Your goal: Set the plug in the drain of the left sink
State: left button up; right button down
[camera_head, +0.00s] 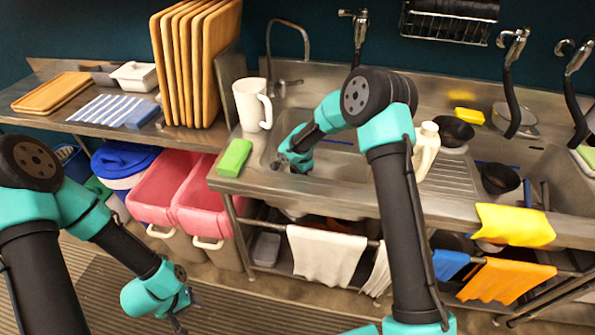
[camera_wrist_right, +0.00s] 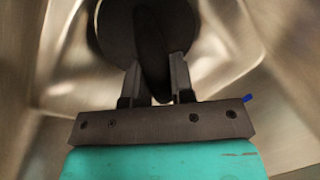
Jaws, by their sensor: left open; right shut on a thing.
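The left sink (camera_head: 345,165) is a steel basin in the middle of the counter. My right gripper (camera_head: 291,163) reaches down into its left part. In the right wrist view my right gripper (camera_wrist_right: 157,75) is shut on the dark upright grip of the plug. The plug (camera_wrist_right: 112,30) shows as a dark round disc beyond the fingertips. The drain cannot be made out, and I cannot tell whether the plug touches the sink floor. My left gripper (camera_head: 182,312) hangs low over the floor at the left, open and away from the counter.
A white mug (camera_head: 251,104) and a green sponge (camera_head: 235,157) stand on the counter left of the sink. A white bottle (camera_head: 426,150) and dark bowls (camera_head: 455,131) are to the right. Wooden boards (camera_head: 195,65) stand at the back left. Pink bins (camera_head: 165,187) are below.

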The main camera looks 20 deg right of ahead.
jog(key=shift+f, duration=0.35)
dwell(0.3)
jog(key=c, duration=0.9)
grip_release()
jog(key=shift+r, duration=0.1)
jog(key=s+d+r, duration=0.1)
jog(key=s+r, duration=0.2)
jog(key=r, duration=1.4)
jog(key=shift+d, duration=0.2)
